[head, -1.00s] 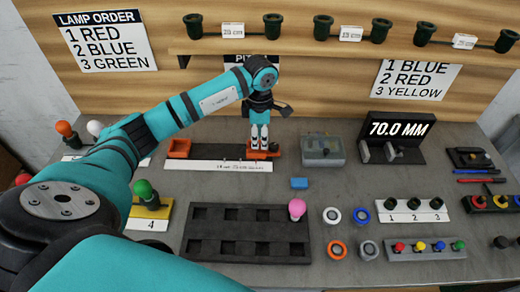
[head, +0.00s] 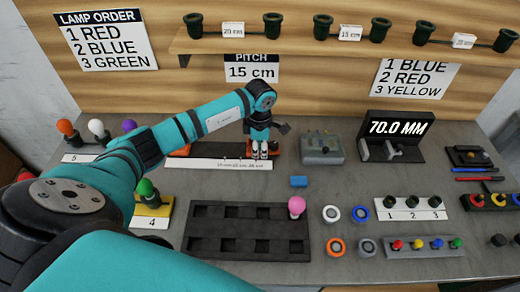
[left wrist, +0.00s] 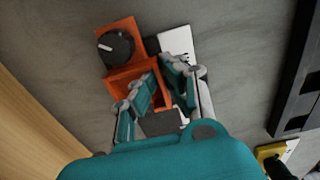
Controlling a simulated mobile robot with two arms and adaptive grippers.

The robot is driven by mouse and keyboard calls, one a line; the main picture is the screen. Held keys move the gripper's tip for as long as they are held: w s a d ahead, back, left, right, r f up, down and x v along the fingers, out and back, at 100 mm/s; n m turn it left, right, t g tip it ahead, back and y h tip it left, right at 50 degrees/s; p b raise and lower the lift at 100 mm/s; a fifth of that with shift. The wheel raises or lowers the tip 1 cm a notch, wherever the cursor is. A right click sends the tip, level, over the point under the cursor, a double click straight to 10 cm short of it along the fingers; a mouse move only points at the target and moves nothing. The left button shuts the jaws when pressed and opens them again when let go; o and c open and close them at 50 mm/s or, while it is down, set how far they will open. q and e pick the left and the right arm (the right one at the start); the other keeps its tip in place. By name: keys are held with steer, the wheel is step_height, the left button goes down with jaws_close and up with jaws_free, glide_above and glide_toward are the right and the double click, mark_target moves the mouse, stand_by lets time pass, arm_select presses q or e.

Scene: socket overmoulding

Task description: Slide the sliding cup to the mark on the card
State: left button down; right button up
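The pitch card (head: 252,70) on the back wall reads 15 cm. In the left wrist view the orange cup (left wrist: 122,82) and a black knob (left wrist: 116,47) show. The fingers are apart with orange between them; contact with the cup is unclear. My right gripper is out of view.
A grey device (head: 322,149) and the 70.0 MM display (head: 398,130) stand to the right. Coloured bulbs (head: 97,127) stand at left.

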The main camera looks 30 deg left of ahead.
mark_target(227, 156)
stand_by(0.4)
arm_select(q)
steer(key=shift+s+a, duration=0.15)
steer(key=shift+a, duration=0.15)
steer(key=s+a, duration=0.1)
steer(key=a, duration=0.1)
steer(key=s+a+b, duration=0.1)
steer(key=s+a, duration=0.1)
steer(key=a, duration=0.1)
steer(key=s+a, duration=0.2)
steer(key=a, duration=0.1)
steer(key=shift+s+a+b, duration=0.1)
steer(key=shift+a+b, duration=0.1)
steer(key=shift+b, duration=0.15)
